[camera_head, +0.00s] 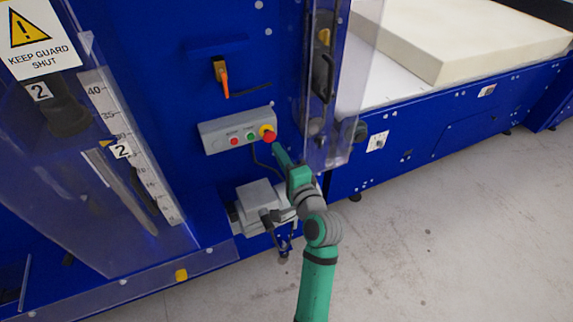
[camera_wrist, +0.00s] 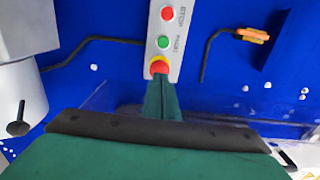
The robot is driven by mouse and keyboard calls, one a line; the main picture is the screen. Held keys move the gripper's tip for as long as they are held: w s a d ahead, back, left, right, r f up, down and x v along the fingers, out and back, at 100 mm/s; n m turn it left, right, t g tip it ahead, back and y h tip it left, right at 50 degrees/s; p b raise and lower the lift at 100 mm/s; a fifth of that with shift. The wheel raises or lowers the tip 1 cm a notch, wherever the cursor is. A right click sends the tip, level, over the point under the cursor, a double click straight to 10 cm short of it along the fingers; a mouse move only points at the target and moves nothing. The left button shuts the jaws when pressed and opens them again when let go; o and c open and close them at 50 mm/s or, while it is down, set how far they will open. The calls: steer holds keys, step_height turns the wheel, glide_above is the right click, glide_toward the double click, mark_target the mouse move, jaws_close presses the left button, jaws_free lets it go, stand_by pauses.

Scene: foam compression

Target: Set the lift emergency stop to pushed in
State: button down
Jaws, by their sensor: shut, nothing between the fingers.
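The emergency stop is a red mushroom button (camera_head: 269,136) on a yellow collar, at the right end of a grey control box (camera_head: 222,133) on the blue machine. In the wrist view the red button (camera_wrist: 159,67) sits at the lower end of the box, just past my fingertips. My gripper (camera_head: 275,147) is shut and empty, its tips right at the button; it also shows in the wrist view (camera_wrist: 161,88). I cannot tell whether the tips touch the button or how deep it sits. My fingers hide its near edge in the wrist view.
A small red button (camera_head: 234,141) and a green button (camera_head: 251,136) share the box. An orange-handled switch (camera_head: 223,80) is above. A clear guard with a black handle (camera_head: 323,75) stands to the right. A grey motor unit (camera_head: 259,196) is below, close to my arm.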

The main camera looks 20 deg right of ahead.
mark_target(270, 139)
steer(key=w, duration=0.2)
steer(key=shift+w+a, duration=0.1)
steer(key=shift+w, duration=0.35)
steer(key=shift+w+r, duration=0.2)
steer(key=shift+w, duration=0.6)
steer(key=shift+s+f, duration=0.15)
steer(key=shift+s, duration=0.3)
steer(key=s, duration=1.3)
steer(key=shift+s+d, duration=0.3)
steer(key=shift+f, duration=0.1)
